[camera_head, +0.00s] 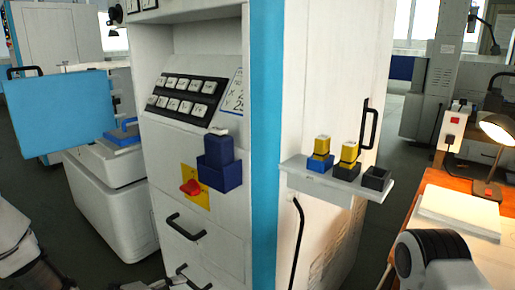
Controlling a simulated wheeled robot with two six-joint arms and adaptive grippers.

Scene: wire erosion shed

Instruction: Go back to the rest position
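Part of my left arm (36,272) shows at the bottom left corner. A rounded grey and black joint of my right arm (437,262) shows at the bottom right, in front of the desk. I cannot make out either gripper's fingers. Small dark parts at the bottom edge, left of centre, are cut off and unclear beside a low handle.
A tall white and blue machine cabinet (262,150) stands close ahead, with a keypad (185,95), red switch (190,187) and blue holder (220,175). A shelf (340,185) juts from its side, bearing blocks. An orange desk (430,185) with paper and a lit lamp (497,130) is right.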

